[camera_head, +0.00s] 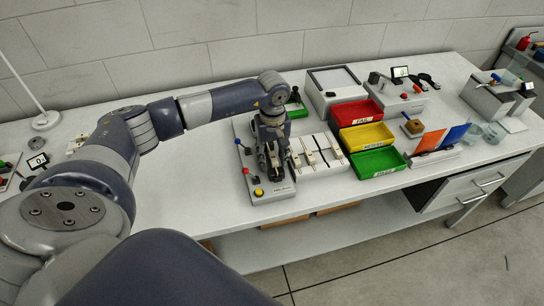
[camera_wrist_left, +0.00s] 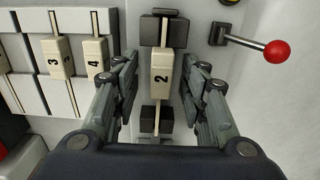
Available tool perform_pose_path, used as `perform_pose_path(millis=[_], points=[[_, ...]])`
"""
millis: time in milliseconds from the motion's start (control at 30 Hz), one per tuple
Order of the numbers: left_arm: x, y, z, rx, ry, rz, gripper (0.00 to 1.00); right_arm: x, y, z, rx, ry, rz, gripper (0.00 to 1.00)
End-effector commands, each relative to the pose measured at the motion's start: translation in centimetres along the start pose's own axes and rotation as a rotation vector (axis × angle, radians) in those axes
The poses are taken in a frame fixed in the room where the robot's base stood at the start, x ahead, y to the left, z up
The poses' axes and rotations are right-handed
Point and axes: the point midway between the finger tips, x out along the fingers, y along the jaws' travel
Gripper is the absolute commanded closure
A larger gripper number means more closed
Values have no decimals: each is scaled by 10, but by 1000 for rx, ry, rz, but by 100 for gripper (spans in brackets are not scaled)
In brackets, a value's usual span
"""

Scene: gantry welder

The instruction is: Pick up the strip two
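Strip two is a beige block marked "2" (camera_wrist_left: 160,72) on a thin light strip. In the left wrist view it lies between two dark blocks (camera_wrist_left: 164,30) of the gantry welder, one at each end. My left gripper (camera_wrist_left: 165,92) is open, with one finger on each side of the strip and visible gaps between. In the head view my left gripper (camera_head: 273,165) points down over the welder (camera_head: 272,191) and hides strip two there. My right gripper is not in view.
Strips "3" (camera_wrist_left: 56,60) and "4" (camera_wrist_left: 94,58) lie in a white rack (camera_head: 325,165) beside the welder. A red-knobbed lever (camera_wrist_left: 275,50) stands near the right finger. Red (camera_head: 353,113), yellow (camera_head: 364,137) and green (camera_head: 377,161) bins stand to the right.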

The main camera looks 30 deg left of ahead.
Motion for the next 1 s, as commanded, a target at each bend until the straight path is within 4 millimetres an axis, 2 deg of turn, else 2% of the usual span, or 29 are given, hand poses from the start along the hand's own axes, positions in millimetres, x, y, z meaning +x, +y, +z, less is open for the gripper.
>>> perform_pose_path(millis=[100,267,300,700,833,1000], points=[[0,0,0,0,0,0,60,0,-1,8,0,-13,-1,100],[0,0,0,0,0,0,96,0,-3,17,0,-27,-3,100],[0,0,0,-1,0,0,98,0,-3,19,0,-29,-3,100],[-6,0,-1,-1,2,1,98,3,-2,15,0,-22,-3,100],[-25,0,-2,-1,4,4,98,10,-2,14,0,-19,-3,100],[-60,1,-2,-1,5,4,98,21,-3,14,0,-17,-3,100]])
